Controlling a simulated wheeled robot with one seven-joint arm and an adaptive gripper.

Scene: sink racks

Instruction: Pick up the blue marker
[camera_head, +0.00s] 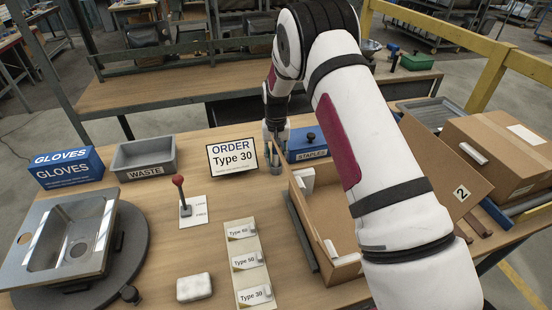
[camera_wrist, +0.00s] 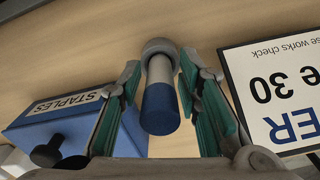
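The blue marker (camera_wrist: 160,105) shows in the wrist view as a blue end on a light grey body. Its far end meets a round grey holder (camera_wrist: 159,47). My gripper (camera_wrist: 161,66) is open, with a green-padded finger on each side of the marker and visible gaps between pads and marker.
The ORDER Type 30 sign (camera_head: 232,158) stands close beside my gripper, and the blue STAPLES box (camera_head: 306,143) is on the other side. An open cardboard box (camera_head: 345,268) lies in front to the right. A grey WASTE bin (camera_head: 144,158) stands left.

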